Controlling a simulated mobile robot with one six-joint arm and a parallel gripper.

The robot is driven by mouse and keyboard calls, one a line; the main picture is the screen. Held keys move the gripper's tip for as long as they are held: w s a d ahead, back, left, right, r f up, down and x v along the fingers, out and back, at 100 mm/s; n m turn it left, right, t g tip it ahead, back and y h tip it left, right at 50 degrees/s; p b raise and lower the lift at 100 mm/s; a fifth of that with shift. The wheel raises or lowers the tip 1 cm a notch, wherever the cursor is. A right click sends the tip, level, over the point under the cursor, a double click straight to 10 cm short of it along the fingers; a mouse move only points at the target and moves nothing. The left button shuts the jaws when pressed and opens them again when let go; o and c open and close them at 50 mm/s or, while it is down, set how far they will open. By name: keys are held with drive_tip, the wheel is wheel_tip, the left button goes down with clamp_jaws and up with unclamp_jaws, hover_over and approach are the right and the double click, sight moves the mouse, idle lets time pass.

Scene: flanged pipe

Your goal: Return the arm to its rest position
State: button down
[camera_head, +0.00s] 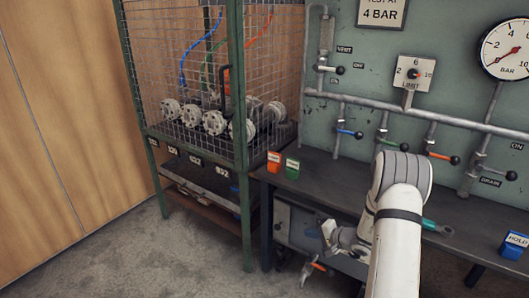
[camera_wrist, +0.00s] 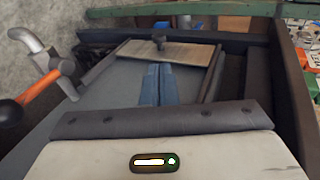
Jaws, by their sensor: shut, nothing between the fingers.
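My gripper (camera_wrist: 158,69) shows in the wrist view as two blue-grey fingers side by side, shut with nothing between them. In the head view, my white arm rises from the bottom right and bends over in front of the dark bench (camera_head: 330,182). Its wrist end hangs low, by the bench's front edge, and the fingers cannot be made out there. In the wrist view, a pipe fitting with an orange lever (camera_wrist: 40,96) and black knob lies left of the fingers, apart from them.
A green mesh cage (camera_head: 190,75) with several flanged parts stands at the left. An orange block (camera_head: 274,162) and a green block (camera_head: 292,168) stand on the bench. Pipes with levers and a pressure gauge (camera_head: 508,48) line the back panel. The floor (camera_head: 190,250) at lower left is clear.

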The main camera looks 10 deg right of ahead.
drive_tip(key=s+a+r+n+g+p, duration=0.2)
drive_tip(key=s+a+r+p, duration=0.25)
drive_tip(key=r, duration=0.55)
drive_tip(key=s+a+r+n+g+p, duration=0.25)
drive_tip(key=s+a+r+p, duration=0.2)
drive_tip(key=r, duration=0.65)
drive_tip(key=s+a+r+n+g+p, duration=0.25)
drive_tip(key=s+r+p, duration=0.2)
drive_tip(key=r, duration=0.55)
drive_tip(key=s+d+r+n+h+p, duration=0.2)
drive_tip(key=s+r+h+p, duration=0.6)
drive_tip(key=s+r+p, duration=0.7)
drive_tip(key=shift+s+d+r+n, duration=0.4)
drive_tip(key=shift+s+r, duration=2.65)
drive_tip(key=shift+r, duration=1.35)
